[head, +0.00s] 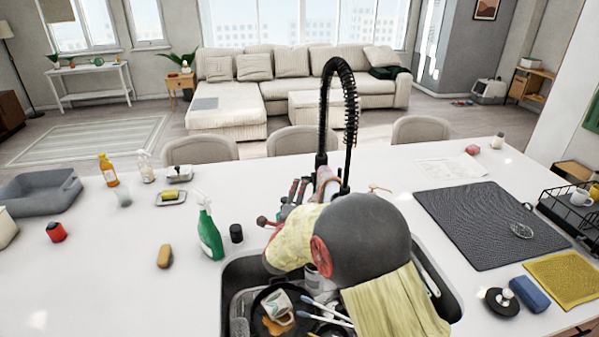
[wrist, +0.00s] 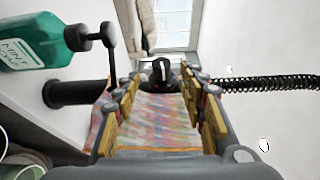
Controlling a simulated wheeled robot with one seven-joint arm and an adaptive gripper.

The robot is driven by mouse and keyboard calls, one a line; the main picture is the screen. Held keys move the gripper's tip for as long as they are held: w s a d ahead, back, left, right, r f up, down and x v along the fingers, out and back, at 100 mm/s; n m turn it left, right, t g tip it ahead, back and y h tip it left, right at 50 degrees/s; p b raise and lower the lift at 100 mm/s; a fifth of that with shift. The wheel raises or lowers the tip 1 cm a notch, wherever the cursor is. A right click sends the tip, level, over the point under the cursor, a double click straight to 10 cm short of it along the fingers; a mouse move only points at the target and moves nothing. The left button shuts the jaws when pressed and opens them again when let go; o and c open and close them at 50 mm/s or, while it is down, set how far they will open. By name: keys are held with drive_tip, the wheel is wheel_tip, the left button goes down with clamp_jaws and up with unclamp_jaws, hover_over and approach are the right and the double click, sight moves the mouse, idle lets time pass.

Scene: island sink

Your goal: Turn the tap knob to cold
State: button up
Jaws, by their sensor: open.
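The black tap (head: 350,95) stands at the back of the sink with a tall coiled spring hose; the hose runs sideways at the right in the wrist view (wrist: 265,84). A dark round knob (wrist: 161,73) with a light pointer mark shows in the wrist view, just ahead of the fingers and between them. My gripper (wrist: 172,88) is open, with yellow-padded fingers to either side of the knob. I cannot tell whether a finger touches it. In the head view my gripper (head: 284,205) is left of the tap's base, and my arm hides the knob.
A dark mat (head: 485,225) lies at right. The counter further left has free room between small items.

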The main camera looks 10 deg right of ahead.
drive_tip(key=x, duration=0.7)
drive_tip(key=shift+w+d+r+b, duration=0.15)
drive_tip(key=shift+w+d+b, duration=0.05)
drive_tip(key=shift+w+b, duration=0.1)
drive_tip(key=c, duration=0.3)
drive_tip(key=shift+s, duration=0.1)
clamp_jaws()
